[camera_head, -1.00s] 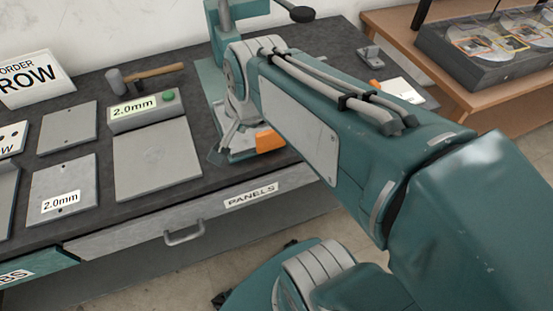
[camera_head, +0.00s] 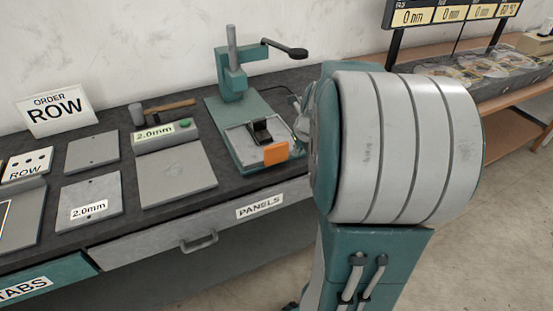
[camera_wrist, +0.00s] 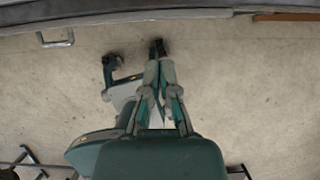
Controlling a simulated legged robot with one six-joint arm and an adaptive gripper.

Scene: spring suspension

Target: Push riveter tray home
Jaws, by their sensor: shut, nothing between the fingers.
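The teal riveter (camera_head: 236,80) stands on the bench with its lever arm out to the right. Its silver tray (camera_head: 240,141) lies at the front of the riveter's base plate (camera_head: 222,112), forward of the press head. The tray bears a small black block (camera_head: 261,131) and an orange tab (camera_head: 276,153) near the bench's front edge. My gripper (camera_wrist: 160,64) is shut and empty in the wrist view, over bare floor and apart from the bench. My arm hides it in the head view. The riveter is not seen in the wrist view.
A closed PANELS drawer (camera_head: 200,222) with a handle (camera_head: 199,241) is below the bench top. Left of the riveter are a grey panel (camera_head: 177,177), a 2.0mm box (camera_head: 166,135) and a hammer (camera_head: 165,108). Open floor (camera_wrist: 245,85) lies in front.

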